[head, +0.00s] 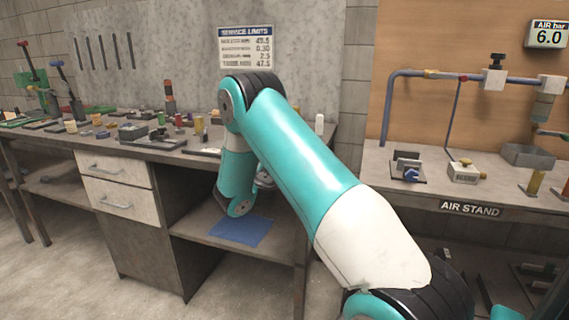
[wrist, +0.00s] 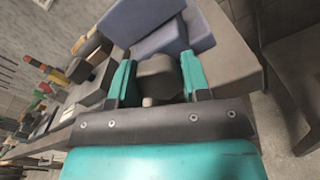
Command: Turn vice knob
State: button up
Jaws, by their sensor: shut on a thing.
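In the wrist view, my gripper (wrist: 157,72) has its two teal fingers on either side of a dark grey knob (wrist: 157,76), shut on it. A short pale stem shows below the knob, toward the gripper's palm. The blue-grey vice (wrist: 172,40) is just beyond the knob, with blocky jaws near the edge of a bench. In the head view, my teal and white arm reaches over to the bench and hides the vice, the knob and the gripper's fingers. The knob's turn angle cannot be told.
The workbench (head: 180,148) holds many small tools and blocks on its left part. A lower shelf with a blue cloth (head: 242,232) lies under the arm. An air stand bench (head: 440,192) with pipes is at the right. The floor at front left is clear.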

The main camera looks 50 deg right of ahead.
jog(key=o, duration=0.9)
jog(key=shift+o, duration=0.2)
